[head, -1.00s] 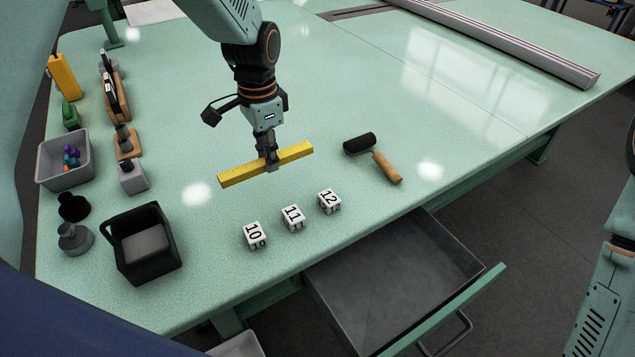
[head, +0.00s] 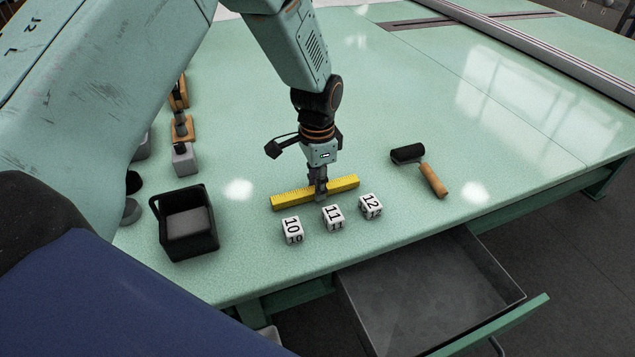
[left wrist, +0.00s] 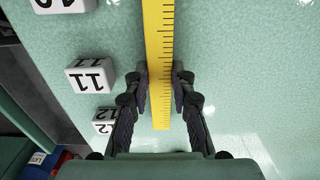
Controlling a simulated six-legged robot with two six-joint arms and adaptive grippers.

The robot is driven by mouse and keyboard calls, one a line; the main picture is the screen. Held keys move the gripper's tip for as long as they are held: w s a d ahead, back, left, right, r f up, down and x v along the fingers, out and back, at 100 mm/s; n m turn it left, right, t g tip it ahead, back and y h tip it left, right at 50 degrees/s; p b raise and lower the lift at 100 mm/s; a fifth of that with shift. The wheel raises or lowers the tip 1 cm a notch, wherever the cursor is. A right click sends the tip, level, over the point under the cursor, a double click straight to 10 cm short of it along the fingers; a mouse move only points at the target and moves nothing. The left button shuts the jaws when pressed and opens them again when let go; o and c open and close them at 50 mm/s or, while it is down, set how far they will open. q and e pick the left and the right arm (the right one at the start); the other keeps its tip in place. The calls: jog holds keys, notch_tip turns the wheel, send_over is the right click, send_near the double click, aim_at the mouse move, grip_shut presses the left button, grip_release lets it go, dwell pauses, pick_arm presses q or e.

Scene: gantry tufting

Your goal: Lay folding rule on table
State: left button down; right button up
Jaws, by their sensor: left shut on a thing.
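The yellow folding rule (head: 297,195) is in my left gripper (head: 318,193), just behind the numbered cubes. The gripper points down and is shut on the rule near its middle. The rule lies at or very close to the tabletop (head: 350,150); I cannot tell whether it touches. In the left wrist view the rule (left wrist: 158,50) runs between the two dark fingers (left wrist: 160,95), which close on its sides. My right gripper is not in view.
White cubes marked 10 (head: 292,230), 11 (head: 333,218) and 12 (head: 371,206) stand close in front of the rule. A roller (head: 432,178) lies to the right, a black basket (head: 188,222) to the left. An open drawer (head: 430,300) juts out below the table edge.

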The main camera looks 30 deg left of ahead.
pick_arm(q)
jog(key=shift+a+f, duration=0.15)
jog(key=shift+f, duration=0.1)
jog(key=c, duration=1.4)
grip_release()
jog(key=shift+w+a+f, duration=0.2)
jog(key=shift+w+a, duration=0.05)
jog(key=shift+o, duration=1)
jog(key=shift+d, duration=0.1)
jog(key=shift+o, duration=0.3)
jog(key=shift+s+d+r, duration=0.2)
jog(key=shift+r, duration=0.05)
jog(key=shift+a, duration=0.1)
jog(key=shift+w+a+r, duration=0.1)
jog(key=shift+w+r, duration=0.1)
notch_tip(320, 180, up, 12)
jog(key=p, duration=0.2)
jog(key=shift+s, duration=0.15)
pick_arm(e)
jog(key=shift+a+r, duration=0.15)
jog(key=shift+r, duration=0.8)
pick_arm(q)
jog(key=shift+f, duration=0.1)
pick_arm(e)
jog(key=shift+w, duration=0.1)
